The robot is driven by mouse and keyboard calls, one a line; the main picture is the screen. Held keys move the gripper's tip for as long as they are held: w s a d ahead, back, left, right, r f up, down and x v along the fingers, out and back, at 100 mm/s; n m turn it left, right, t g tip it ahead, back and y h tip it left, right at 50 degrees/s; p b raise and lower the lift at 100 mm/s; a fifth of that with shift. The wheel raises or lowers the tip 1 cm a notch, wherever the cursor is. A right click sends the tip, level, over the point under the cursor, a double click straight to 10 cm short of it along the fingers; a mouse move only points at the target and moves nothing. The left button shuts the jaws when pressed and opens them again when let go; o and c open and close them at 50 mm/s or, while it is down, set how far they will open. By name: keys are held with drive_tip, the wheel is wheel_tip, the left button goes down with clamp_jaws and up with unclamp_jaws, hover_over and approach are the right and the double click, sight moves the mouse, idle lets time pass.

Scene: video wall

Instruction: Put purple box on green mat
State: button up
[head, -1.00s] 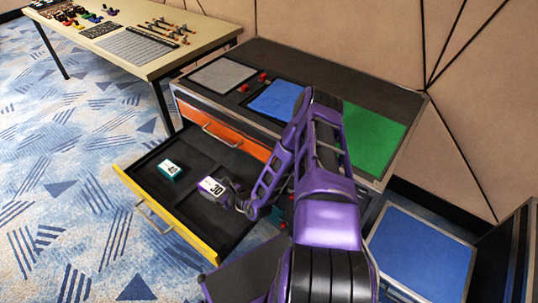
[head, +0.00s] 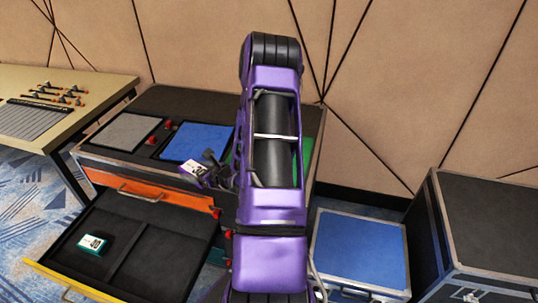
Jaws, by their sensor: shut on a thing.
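The purple box (head: 193,171), with a white "30" label, is held by my gripper (head: 207,168). My gripper is shut on the box, at the front edge of the blue mat as seen in the head view. Whether the box touches anything below is unclear, but it is out of the drawer. The green mat (head: 309,149) lies on the cabinet top, right of the blue mat. My purple arm hides most of it, and only strips show on either side.
A grey mat (head: 126,132) and a blue mat (head: 198,143) lie on the cabinet top. The open drawer (head: 163,262) holds a teal box (head: 93,243) labelled "40". A blue-topped case (head: 360,250) and a dark case (head: 490,220) stand right. A table (head: 95,85) stands left.

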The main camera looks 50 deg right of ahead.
drive_tip(key=s+d+r, duration=0.1)
drive_tip(key=d, duration=0.2)
drive_tip(key=s+d+r+m+h, duration=0.1)
drive_tip(key=s+d, duration=0.1)
drive_tip(key=d, duration=0.1)
drive_tip(key=s+d+r+m+h, duration=0.1)
drive_tip(key=d, duration=0.3)
drive_tip(key=shift+s+r+p, duration=0.2)
drive_tip(key=shift+r+p, duration=0.15)
drive_tip(key=shift+p, duration=0.05)
drive_tip(key=s+d+r+m+h+p, duration=0.1)
drive_tip(key=s+d+r+m+h, duration=0.25)
drive_tip(key=s+d, duration=0.6)
drive_tip(key=shift+n+g, duration=0.35)
drive_tip(key=shift+g, duration=0.05)
drive_tip(key=f, duration=0.3)
drive_tip(key=w+d+f, duration=0.1)
drive_tip(key=f, duration=0.5)
drive_tip(key=shift+w+d+b, duration=0.25)
drive_tip(key=shift+w+b, duration=0.05)
drive_tip(key=shift+f, duration=0.1)
drive_tip(key=shift+f+b, duration=0.15)
drive_tip(key=shift+b, duration=0.15)
drive_tip(key=o, duration=1.5)
